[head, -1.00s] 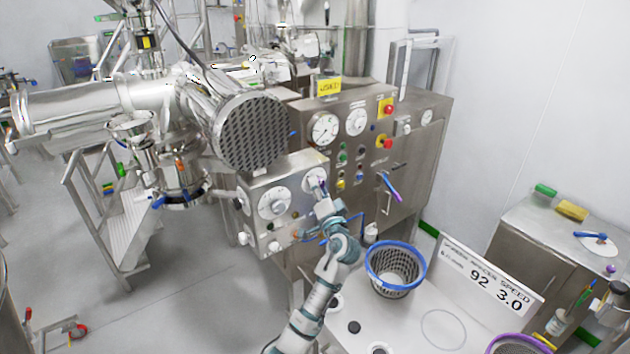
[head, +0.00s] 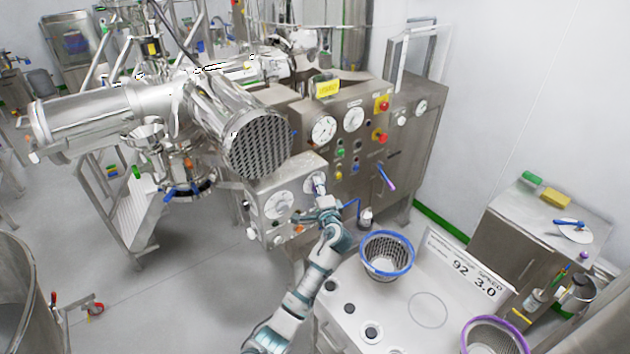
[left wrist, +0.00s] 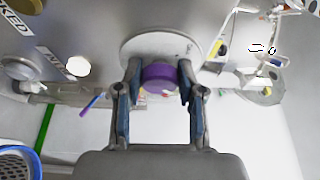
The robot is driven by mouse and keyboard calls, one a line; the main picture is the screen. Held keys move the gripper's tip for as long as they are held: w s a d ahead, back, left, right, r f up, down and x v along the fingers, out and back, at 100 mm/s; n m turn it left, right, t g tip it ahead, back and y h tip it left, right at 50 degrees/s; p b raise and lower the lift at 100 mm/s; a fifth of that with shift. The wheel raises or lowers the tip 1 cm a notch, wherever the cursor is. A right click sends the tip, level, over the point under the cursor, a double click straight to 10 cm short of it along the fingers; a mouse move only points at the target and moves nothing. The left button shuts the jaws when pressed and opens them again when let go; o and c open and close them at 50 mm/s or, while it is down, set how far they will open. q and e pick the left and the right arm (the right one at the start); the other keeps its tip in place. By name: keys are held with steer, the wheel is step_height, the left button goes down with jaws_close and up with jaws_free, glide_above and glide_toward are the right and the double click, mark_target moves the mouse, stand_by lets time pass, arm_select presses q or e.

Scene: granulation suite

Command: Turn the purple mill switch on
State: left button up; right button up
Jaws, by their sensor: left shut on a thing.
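The purple mill switch (left wrist: 159,78) is a round purple knob on a pale round dial plate (left wrist: 150,45), seen upside down in the left wrist view. My left gripper (left wrist: 160,85) has its two blue-padded fingers on either side of the knob and is shut on it. The knob itself is hidden or too small to tell there. My right gripper is in neither view.
A larger panel (head: 365,155) with gauges, buttons and a purple-handled lever (head: 386,177) stands behind. A blue-rimmed basket (head: 387,235) and a speed sign (head: 466,272) are on the bench to the right. A large mesh-ended cylinder (head: 258,145) hangs above left.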

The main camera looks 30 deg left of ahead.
arm_select(q)
steer(key=shift+w+d+f, duration=0.1)
steer(key=shift+d, duration=0.2)
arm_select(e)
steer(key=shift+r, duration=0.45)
arm_select(q)
steer(key=shift+f, duration=0.1)
steer(key=o, duration=1)
steer(key=shift+o, duration=0.7)
steer(key=shift+w+d, duration=0.2)
steer(key=v, duration=1.2)
steer(key=shift+d, duration=0.35)
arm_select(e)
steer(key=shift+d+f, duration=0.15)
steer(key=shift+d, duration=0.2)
arm_select(q)
steer(key=shift+w+a, duration=0.1)
steer(key=shift+a, duration=0.2)
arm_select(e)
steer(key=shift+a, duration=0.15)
